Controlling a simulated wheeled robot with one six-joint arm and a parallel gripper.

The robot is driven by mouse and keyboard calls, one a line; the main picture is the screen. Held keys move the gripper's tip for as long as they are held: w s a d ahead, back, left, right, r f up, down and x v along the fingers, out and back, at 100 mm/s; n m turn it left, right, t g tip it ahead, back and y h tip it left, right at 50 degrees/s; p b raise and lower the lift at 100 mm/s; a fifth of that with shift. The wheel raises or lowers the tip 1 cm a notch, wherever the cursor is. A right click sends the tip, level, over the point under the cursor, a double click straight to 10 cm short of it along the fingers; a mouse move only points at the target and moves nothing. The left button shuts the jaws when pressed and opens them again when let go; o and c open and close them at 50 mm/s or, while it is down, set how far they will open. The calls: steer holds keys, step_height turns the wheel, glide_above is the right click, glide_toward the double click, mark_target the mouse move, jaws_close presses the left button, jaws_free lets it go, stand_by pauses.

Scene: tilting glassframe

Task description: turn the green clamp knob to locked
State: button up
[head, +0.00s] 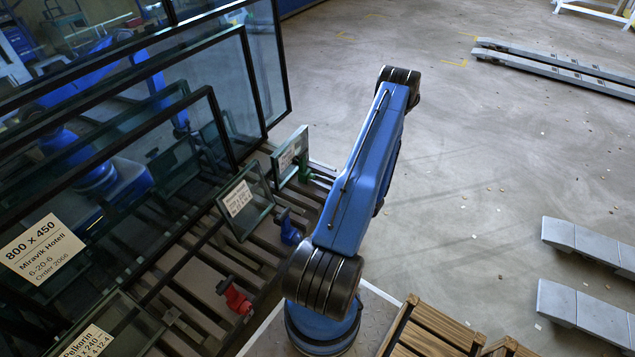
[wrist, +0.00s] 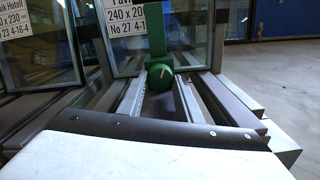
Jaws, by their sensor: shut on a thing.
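The green clamp knob (wrist: 160,79) is round with a short pale mark on its face, in the middle of the wrist view. A green upright post (wrist: 156,38) rises behind it, in front of a labelled glass pane. My gripper (wrist: 161,84) has its two grey fingers on either side of the knob, shut on it. In the head view the green clamp (head: 305,172) stands at the foot of the small far pane, left of my blue arm. I cannot tell from the mark whether the knob is locked.
A blue clamp (head: 289,229) and a red clamp (head: 236,297) stand nearer on the slatted rack (head: 190,296). Framed glass panes (head: 262,70) lean at the left. Wooden pallets (head: 430,330) lie at the front.

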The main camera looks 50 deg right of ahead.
stand_by(0.3)
steer(key=o, duration=1)
steer(key=shift+o, duration=0.2)
steer(key=s+d, duration=0.1)
steer(key=s, duration=1.6)
steer(key=shift+s+d, duration=0.2)
steer(key=shift+d, duration=0.1)
